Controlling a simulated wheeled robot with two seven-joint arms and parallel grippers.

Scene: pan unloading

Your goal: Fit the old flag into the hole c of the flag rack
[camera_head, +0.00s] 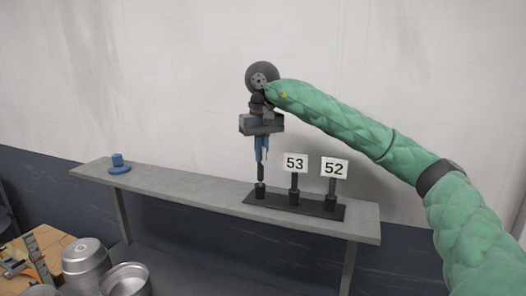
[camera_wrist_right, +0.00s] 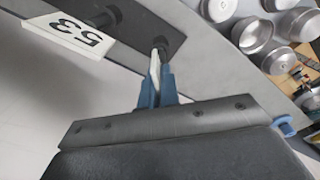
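The flag rack (camera_head: 318,211) is a dark base on a grey shelf, with several upright dark sockets. White flags marked 53 (camera_head: 295,163) and 52 (camera_head: 334,168) stand in its middle and right sockets. My right gripper (camera_head: 261,152) points down above the left socket (camera_head: 260,190). Its blue fingers (camera_wrist_right: 155,85) are shut on a white flag (camera_wrist_right: 154,66), seen edge-on, so its number is hidden. This flag's dark pole (camera_head: 260,173) is upright and meets the left socket; how deep it sits, I cannot tell. No hole letters are readable. My left gripper is out of view.
The grey shelf (camera_head: 200,187) runs along the wall and is clear left of the rack, up to a blue knobbed piece (camera_head: 118,165). Metal pots (camera_head: 85,262) and a wooden table (camera_head: 55,245) with tools are at lower left.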

